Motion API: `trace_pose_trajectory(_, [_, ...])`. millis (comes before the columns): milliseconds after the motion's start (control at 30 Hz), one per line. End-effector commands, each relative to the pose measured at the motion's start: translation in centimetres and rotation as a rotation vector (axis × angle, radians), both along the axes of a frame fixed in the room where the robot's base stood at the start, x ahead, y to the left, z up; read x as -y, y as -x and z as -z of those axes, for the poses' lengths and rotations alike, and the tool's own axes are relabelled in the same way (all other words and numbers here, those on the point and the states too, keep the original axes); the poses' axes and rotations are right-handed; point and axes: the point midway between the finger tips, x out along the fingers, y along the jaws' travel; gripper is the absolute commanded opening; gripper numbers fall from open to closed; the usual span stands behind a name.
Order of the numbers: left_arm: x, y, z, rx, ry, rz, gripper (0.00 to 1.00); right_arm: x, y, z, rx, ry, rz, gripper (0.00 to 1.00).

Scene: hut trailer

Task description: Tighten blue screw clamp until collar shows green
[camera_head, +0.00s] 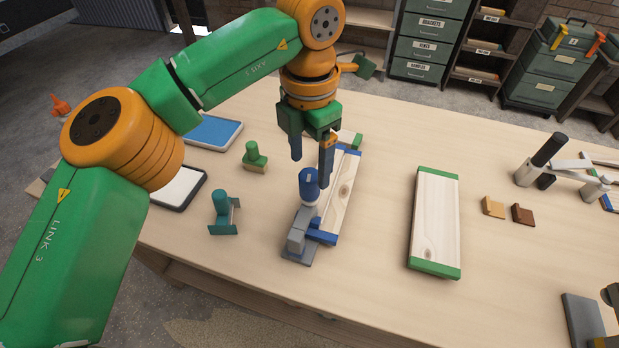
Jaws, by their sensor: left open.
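The blue screw clamp (309,186) stands upright on the bench, with a blue cylindrical knob on top and a grey body (297,240) below. It sits at the near end of a pale wooden board with blue edges (342,197), with a blue jaw beside the board. The collar under the knob is too small for me to tell its colour. My left gripper (311,168) points down just above the knob. My right gripper does not show clearly.
A teal clamp-like piece (222,213) and a green knobbed block (255,157) stand to the left, near two trays. A green-ended board (435,220) lies to the right. Small yellow (493,207) and brown (523,214) blocks lie farther right. Bench between the boards is clear.

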Motion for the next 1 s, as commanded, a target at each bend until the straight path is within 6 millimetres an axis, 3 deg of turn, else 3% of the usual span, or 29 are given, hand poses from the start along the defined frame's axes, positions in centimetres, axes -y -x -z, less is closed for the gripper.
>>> trace_pose_trajectory(233, [0.0,0.1,4.4,-0.003,0.001,0.004,0.76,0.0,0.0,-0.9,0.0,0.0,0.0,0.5])
trace_pose_trajectory(533, [0.0,0.0,5.3,0.0,0.001,0.004,0.76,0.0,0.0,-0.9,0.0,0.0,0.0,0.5])
trace_pose_trajectory(567, [0.0,0.0,5.3,-0.001,0.002,0.004,0.7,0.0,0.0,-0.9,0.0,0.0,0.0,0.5])
trace_pose_trajectory(800, [0.0,0.0,5.3,-0.001,0.002,0.005,0.06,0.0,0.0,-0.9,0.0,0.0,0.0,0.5])
trace_pose_trajectory(833, [0.0,0.0,5.3,-0.002,0.001,0.005,0.0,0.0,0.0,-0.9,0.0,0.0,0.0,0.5])
trace_pose_trajectory(1000, [0.0,0.0,5.3,-0.002,0.001,0.011,0.0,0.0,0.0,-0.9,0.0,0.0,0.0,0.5])
